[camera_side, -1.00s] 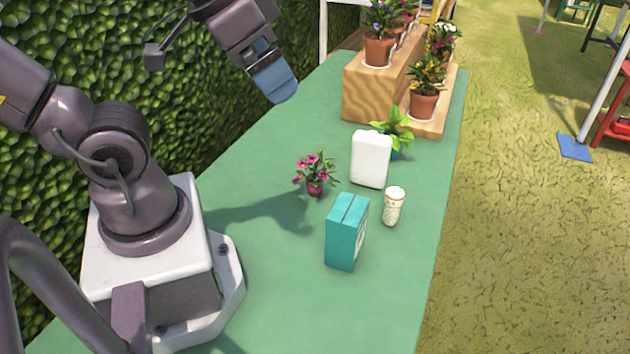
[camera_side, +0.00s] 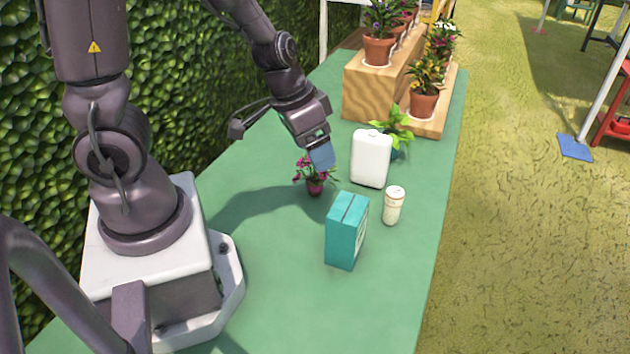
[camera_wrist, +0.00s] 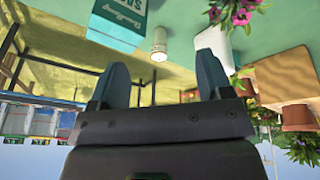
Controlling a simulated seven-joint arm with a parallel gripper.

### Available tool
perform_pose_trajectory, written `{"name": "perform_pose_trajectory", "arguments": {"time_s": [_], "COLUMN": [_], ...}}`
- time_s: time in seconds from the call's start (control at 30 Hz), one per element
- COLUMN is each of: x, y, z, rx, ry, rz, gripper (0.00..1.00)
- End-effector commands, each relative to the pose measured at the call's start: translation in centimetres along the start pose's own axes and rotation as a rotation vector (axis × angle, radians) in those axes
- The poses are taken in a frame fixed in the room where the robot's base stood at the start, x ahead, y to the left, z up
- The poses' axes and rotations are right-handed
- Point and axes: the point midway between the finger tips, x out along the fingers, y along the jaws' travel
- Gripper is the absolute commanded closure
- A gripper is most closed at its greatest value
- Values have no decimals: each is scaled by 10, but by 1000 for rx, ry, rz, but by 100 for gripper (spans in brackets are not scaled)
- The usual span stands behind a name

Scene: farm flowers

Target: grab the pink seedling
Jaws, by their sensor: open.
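The pink seedling (camera_side: 314,186) stands upright on the green table in a small magenta pot, with pink flowers and green leaves. In the side view my gripper (camera_side: 322,158) is just above it and covers part of its flowers; I cannot tell whether they touch. In the wrist view the seedling's pink flowers (camera_wrist: 240,14) show at the top right edge, outside the span of the fingers. My gripper (camera_wrist: 160,75) is open there, with nothing between its two fingers.
A white canister (camera_side: 371,158) stands right of the seedling, with a leafy green plant (camera_side: 397,122) behind it. A teal box (camera_side: 346,232) and a cream cup (camera_side: 393,206) stand in front. Wooden steps (camera_side: 366,92) with potted flowers are at the back.

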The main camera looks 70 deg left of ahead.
Motion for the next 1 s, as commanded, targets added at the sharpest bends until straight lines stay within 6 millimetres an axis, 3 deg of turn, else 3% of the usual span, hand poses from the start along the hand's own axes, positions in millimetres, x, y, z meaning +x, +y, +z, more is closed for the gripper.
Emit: {"name": "perform_pose_trajectory", "arguments": {"time_s": [0.03, 0.2, 0.4, 0.5, 0.63, 0.8, 1.0], "x": [20, 62, 73, 74, 77, 79, 75], "y": [-16, -78, -139, -153, -144, -108, -71], "z": [12, 56, 105, 106, 76, 34, 11], "rx": [-9, 11, 210, 475, 969, 1532, 1848], "ry": [-47, -190, -415, -538, -688, -889, -1069], "rz": [-53, -285, -587, -737, -932, -1195, -1423], "gripper": [28, 28, 28, 28, 28, 28, 28]}}
